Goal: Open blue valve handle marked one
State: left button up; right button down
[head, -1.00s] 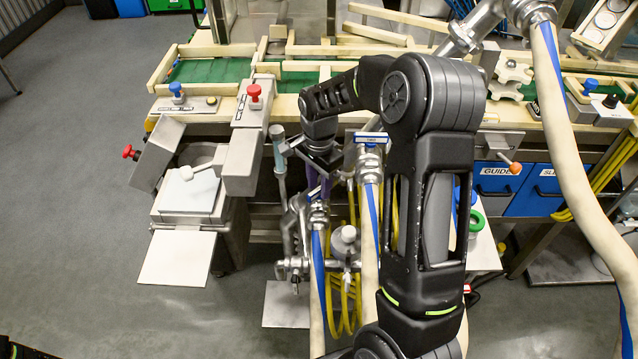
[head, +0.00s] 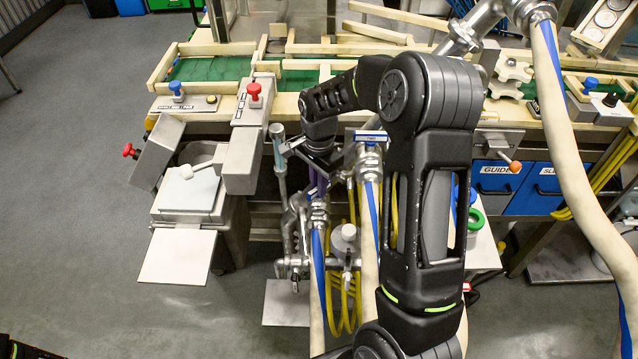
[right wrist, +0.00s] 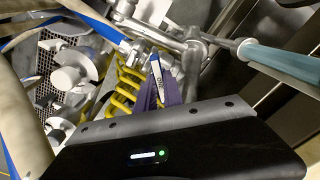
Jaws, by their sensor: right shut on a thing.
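My right gripper (head: 317,185) reaches down among the pipes and hoses left of my right arm in the head view. In the right wrist view its purple fingers (right wrist: 160,96) are shut on a blue valve handle (right wrist: 157,75) with a white label. The label is too small to read for certain. The held handle is mostly hidden in the head view. A second blue handle with a white label (head: 370,137) sits on a pipe fitting right of the gripper, apart from it. My left gripper is not in view.
Cream hoses with blue stripes (head: 369,215) and yellow coiled tubing (head: 351,290) run close to the gripper. A grey machine with a red knob (head: 254,92) stands to the left. A light blue-green grip on a rod (right wrist: 282,62) lies near the fingers.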

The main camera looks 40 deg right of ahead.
jog(key=shift+n, duration=0.5)
jog(key=n+b, duration=0.1)
jog(key=n, duration=0.2)
jog(key=n+b, duration=0.1)
jog(key=n, duration=0.4)
dwell(0.4)
dwell(0.4)
jog(key=c, duration=1.5)
grip_release()
